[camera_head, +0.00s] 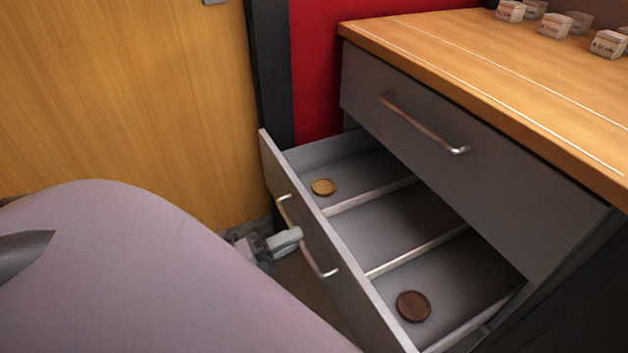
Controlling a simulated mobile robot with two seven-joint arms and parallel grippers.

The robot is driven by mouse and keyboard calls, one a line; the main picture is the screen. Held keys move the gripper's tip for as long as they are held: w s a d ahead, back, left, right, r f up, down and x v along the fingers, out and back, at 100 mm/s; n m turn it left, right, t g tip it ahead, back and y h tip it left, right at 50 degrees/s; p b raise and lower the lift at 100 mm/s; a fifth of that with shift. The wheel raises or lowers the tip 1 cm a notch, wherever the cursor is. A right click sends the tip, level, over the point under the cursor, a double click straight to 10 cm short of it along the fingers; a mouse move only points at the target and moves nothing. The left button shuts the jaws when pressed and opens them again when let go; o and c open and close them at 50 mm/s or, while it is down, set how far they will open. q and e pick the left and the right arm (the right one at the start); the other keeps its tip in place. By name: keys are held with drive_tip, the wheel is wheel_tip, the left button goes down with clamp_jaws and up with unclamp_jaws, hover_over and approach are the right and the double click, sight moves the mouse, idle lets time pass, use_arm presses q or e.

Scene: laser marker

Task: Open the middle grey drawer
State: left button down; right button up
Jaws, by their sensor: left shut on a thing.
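The grey drawer (312,262) below the top one stands pulled well out of the cabinet. Its inside shows compartments split by pale dividers. A gold disc (323,187) lies in the far compartment and a brown disc (413,306) in the near one. My left gripper (295,235) is at the metal bar handle (319,262) on this drawer's front, shut on it; part of the grip is small and hard to see. My right gripper is not in view.
The closed top grey drawer (440,165) has its own bar handle (425,127). Several small labelled boxes (555,25) stand on the wooden top (500,70). A wooden panel (130,100) is close on the left, with a narrow floor gap beside the open drawer.

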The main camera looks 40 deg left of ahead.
use_arm(q)
drive_tip(key=r+p+v, duration=0.1)
drive_tip(key=v, duration=0.6)
drive_tip(key=shift+s+a+r, duration=0.15)
drive_tip(key=shift+s, duration=0.35)
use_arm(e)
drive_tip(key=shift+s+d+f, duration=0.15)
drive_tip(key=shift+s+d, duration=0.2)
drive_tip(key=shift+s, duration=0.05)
use_arm(q)
drive_tip(key=c, duration=1.2)
unclamp_jaws()
drive_tip(key=shift+o, duration=0.2)
drive_tip(key=v, duration=0.7)
drive_tip(key=shift+s+a, duration=0.1)
drive_tip(key=shift+s, duration=0.05)
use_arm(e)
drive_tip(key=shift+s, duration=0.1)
